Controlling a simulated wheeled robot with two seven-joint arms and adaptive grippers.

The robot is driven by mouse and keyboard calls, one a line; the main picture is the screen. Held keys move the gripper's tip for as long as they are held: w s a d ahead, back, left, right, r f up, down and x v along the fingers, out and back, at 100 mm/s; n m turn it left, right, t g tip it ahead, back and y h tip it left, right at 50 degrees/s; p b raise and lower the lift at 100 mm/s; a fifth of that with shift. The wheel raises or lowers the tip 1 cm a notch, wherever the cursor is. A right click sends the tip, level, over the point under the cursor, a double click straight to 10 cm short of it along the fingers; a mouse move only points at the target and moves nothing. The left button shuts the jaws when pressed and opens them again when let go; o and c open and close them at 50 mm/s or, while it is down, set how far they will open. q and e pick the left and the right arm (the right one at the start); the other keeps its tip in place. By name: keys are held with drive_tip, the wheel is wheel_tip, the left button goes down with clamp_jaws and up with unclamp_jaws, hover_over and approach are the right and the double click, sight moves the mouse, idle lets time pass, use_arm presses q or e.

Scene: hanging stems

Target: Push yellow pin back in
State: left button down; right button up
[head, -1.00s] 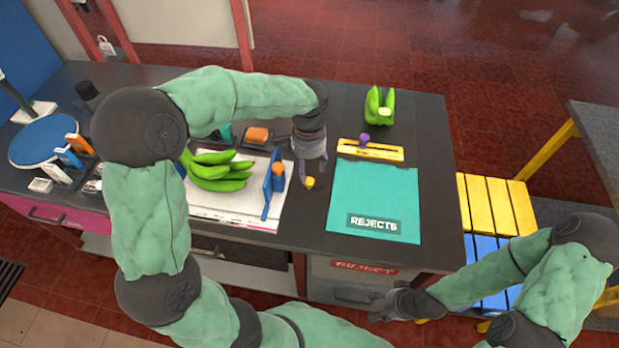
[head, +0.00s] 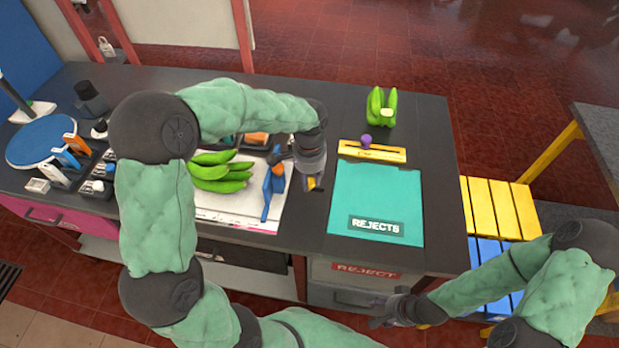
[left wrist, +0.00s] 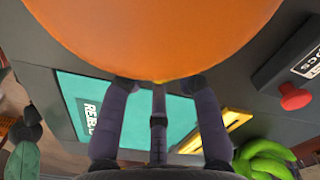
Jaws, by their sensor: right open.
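My left gripper (head: 311,182) points down at the dark counter, right of the blue upright piece (head: 268,192). A small yellow piece (head: 313,183), which looks like the pin, shows at its fingertips, partly covered by them. In the left wrist view the fingers (left wrist: 158,105) stand apart, but a large orange surface (left wrist: 155,35) close to the camera hides their tips. Only a sliver of yellow (left wrist: 160,82) shows there, so I cannot tell whether the fingers grip the pin. My right gripper (head: 380,313) is open and empty, low in front of the counter.
A teal mat marked REJECTS (head: 375,200) lies to the right, with a yellow bar (head: 372,151) and purple knob (head: 366,140) behind it. Green bananas (head: 220,172) lie on the white sheet; another bunch (head: 381,107) stands at the back. The counter right of the mat is clear.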

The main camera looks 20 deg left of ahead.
use_arm(q)
drive_tip(key=shift+w+d+p, duration=0.2)
drive_tip(key=shift+d+p, duration=0.1)
drive_tip(key=shift+d, duration=0.55)
drive_tip(key=shift+w+d+p, duration=0.2)
drive_tip(key=shift+d+p, duration=0.05)
drive_tip(key=shift+d, duration=0.55)
drive_tip(key=c, duration=0.9)
unclamp_jaws()
drive_tip(key=shift+d, duration=0.1)
wheel_tip(320, 180, up, 12)
